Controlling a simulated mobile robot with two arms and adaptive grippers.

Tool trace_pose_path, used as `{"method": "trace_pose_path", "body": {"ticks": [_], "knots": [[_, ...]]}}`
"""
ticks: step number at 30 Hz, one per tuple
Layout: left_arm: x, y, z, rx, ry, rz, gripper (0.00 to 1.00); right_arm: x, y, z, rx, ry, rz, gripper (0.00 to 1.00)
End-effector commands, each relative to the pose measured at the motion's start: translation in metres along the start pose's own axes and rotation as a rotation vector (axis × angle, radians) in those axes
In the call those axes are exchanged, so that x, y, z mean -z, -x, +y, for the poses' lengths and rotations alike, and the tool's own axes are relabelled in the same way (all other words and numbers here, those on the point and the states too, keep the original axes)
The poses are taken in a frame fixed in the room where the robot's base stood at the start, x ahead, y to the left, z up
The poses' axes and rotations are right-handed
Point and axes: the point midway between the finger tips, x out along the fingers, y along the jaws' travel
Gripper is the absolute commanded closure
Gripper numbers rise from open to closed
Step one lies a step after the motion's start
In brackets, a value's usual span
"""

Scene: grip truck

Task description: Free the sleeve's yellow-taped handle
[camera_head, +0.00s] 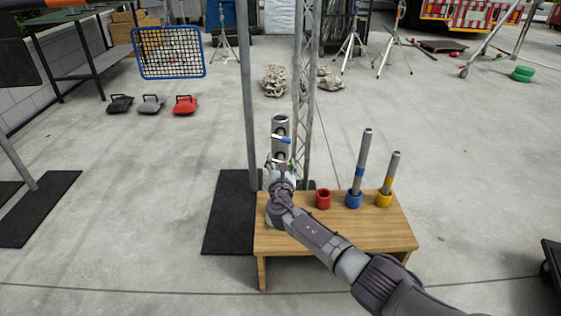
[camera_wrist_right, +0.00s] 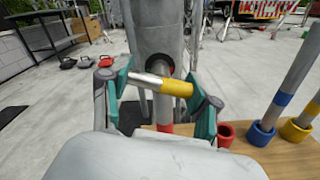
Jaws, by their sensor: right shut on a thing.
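The grey upright sleeve (camera_head: 281,123) stands at the far left edge of the wooden bench; it fills the top middle of the right wrist view (camera_wrist_right: 158,28). A blue-taped handle (camera_head: 283,138) sticks out across its upper part. My right gripper (camera_wrist_right: 160,86) is shut on the yellow-taped handle (camera_wrist_right: 177,88), a short metal bar with the yellow band toward its right end. The bar lies across in front of a dark round opening (camera_wrist_right: 158,65) in the sleeve. Whether it still touches the sleeve is unclear. My left gripper is out of view.
On the bench (camera_head: 290,240) stand a red cup (camera_head: 323,198), a blue cup (camera_head: 354,200) with a blue-banded rod, and a yellow cup (camera_head: 384,199) with a yellow-banded rod. A metal post (camera_head: 249,100) and lattice mast (camera_head: 303,90) rise close by.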

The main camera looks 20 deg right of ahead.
Motion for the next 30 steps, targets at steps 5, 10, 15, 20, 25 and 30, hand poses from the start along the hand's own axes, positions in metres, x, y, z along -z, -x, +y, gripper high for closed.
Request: {"method": "trace_pose_path", "body": {"ticks": [5, 10, 15, 20, 25, 30], "knots": [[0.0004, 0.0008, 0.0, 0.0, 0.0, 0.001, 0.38, -0.0012, -0.0004, 0.0006, 0.0, 0.013, -0.002, 0.74], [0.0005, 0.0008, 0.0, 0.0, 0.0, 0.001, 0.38, -0.0012, -0.0004, 0.0006, 0.0, 0.013, -0.002, 0.74], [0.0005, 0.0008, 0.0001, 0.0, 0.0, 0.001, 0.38, -0.0013, -0.0004, 0.0006, 0.0, 0.012, -0.002, 0.36], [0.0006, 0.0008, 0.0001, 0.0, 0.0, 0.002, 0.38, -0.001, -0.0003, 0.0004, 0.0, 0.012, -0.002, 0.12], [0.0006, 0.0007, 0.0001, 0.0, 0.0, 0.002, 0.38, -0.0006, -0.0002, 0.0002, 0.0, 0.012, -0.001, 0.12], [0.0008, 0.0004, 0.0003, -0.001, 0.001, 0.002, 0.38, 0.0, 0.0013, 0.0001, 0.0, 0.011, 0.0, 0.12]]}}
